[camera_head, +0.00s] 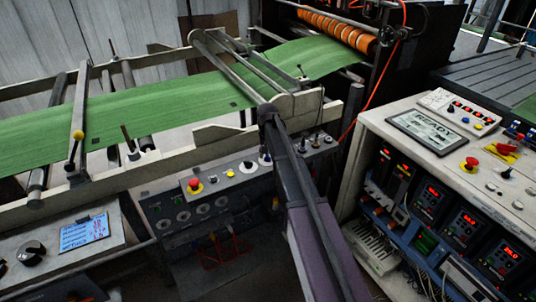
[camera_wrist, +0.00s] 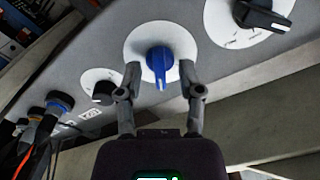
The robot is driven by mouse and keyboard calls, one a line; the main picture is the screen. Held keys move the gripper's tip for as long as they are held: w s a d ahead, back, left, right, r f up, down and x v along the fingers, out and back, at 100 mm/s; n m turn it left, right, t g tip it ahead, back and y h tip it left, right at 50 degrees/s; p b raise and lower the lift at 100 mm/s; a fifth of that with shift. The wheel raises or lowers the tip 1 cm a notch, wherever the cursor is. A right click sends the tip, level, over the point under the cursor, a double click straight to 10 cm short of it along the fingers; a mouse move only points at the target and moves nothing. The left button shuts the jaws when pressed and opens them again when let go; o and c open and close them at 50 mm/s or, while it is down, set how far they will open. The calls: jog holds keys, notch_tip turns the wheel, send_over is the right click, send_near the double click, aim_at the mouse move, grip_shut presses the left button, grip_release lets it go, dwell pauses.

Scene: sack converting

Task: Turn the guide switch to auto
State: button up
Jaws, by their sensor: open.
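In the wrist view, a blue rotary switch (camera_wrist: 159,60) sits on a round white plate (camera_wrist: 132,48) on a grey panel. Its pointer end faces down in the picture. My gripper (camera_wrist: 160,75) is open, with one finger on each side of the blue switch. Whether the fingers touch it cannot be told. The plate's lettering is not readable, so which switch this is and its setting cannot be read. In the head view, my arm reaches toward the control panel (camera_head: 228,188) under the green web (camera_head: 110,117), and my gripper cannot be made out there.
A black rotary switch (camera_wrist: 262,16) lies to the upper right in the wrist view, and a smaller black knob (camera_wrist: 103,92) to the left. Blue-ringed fittings (camera_wrist: 60,101) with cables are further left. A red button (camera_head: 194,185) and a console (camera_head: 468,135) flank my arm.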

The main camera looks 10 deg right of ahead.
jog(key=shift+n, duration=0.3)
jog(key=n, duration=1.1)
jog(key=shift+n, duration=0.4)
notch_tip(320, 180, up, 14)
jog(key=p, duration=1.4)
jog(key=s+f+m+b, duration=0.3)
jog(key=s+m, duration=0.2)
jog(key=s, duration=0.9)
jog(key=s+f+m+b, duration=0.3)
jog(key=s+m, duration=0.1)
jog(key=s, duration=1.1)
jog(key=shift+d+m, duration=0.2)
jog(key=shift+m, duration=0.2)
